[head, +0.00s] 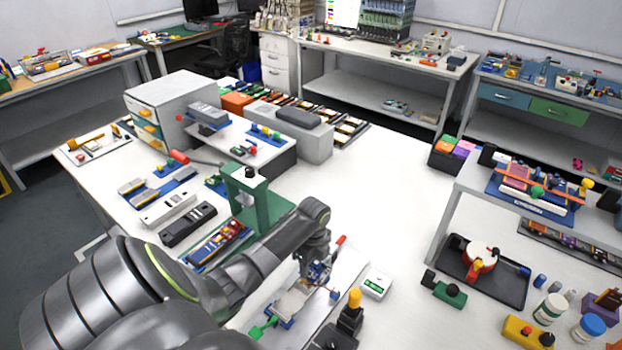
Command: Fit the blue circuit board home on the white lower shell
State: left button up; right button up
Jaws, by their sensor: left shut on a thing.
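My left arm reaches in from the lower left, and its gripper (316,265) points down over the work area at the bottom centre. It is shut on the blue circuit board (319,272), which is small and partly hidden by the gripper. The white lower shell (292,301) appears to lie on a blue holder just below and left of the board. I cannot tell whether the board touches the shell. My right gripper is not in view.
A green press (246,190) stands left of my forearm. A small white device (376,284) and a yellow-knobbed clamp (353,312) are close on the right. A black tray (484,270) lies farther right. The table's middle is clear.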

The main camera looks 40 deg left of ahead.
pick_arm(q)
jog(key=shift+w+d+f, duration=0.15)
jog(key=shift+w+f, duration=0.05)
jog(key=shift+f, duration=0.05)
jog(key=shift+w+f, duration=0.2)
jog(key=shift+w, duration=0.2)
jog(key=shift+w+a, duration=0.2)
jog(key=shift+w, duration=0.05)
jog(key=shift+s+r, duration=0.25)
jog(key=shift+s, duration=0.05)
jog(key=shift+p, duration=0.55)
jog(key=shift+s, duration=0.2)
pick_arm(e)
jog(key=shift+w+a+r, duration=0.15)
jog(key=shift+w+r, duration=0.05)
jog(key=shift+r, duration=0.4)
pick_arm(q)
jog(key=shift+p, duration=0.4)
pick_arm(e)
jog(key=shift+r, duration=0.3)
